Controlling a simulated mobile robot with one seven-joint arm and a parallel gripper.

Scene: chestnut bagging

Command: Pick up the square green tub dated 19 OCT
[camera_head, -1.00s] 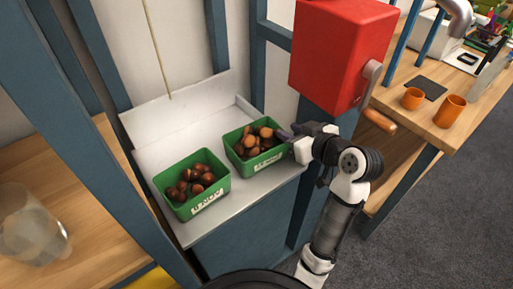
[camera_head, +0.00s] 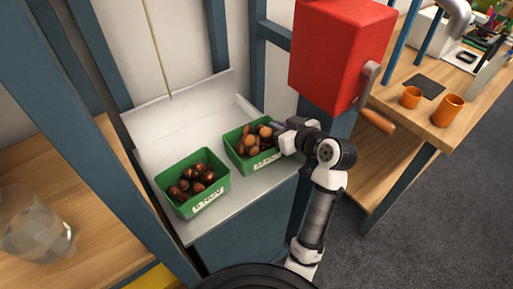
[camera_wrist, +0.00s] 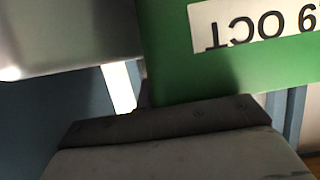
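Two square green tubs of chestnuts stand on a white shelf (camera_head: 225,208). The left tub (camera_head: 206,203) holds dark brown nuts; the right tub (camera_head: 259,166) holds lighter ones. Their white labels are too small to read in the head view. My gripper (camera_head: 284,138) is at the right edge of the right tub, with its tips hidden there. In the wrist view a green tub wall (camera_wrist: 210,75) fills the upper right, its label upside down, reading "9 OCT" with the front digit cut off. A dark finger lies just below that wall. Whether the fingers grip the rim is unclear.
A red box (camera_head: 338,55) with a crank handle stands close behind and right of my gripper. Blue posts frame the shelf. Orange cups (camera_head: 448,110) stand on the right bench. A clear container (camera_head: 35,233) sits on the wooden surface at left.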

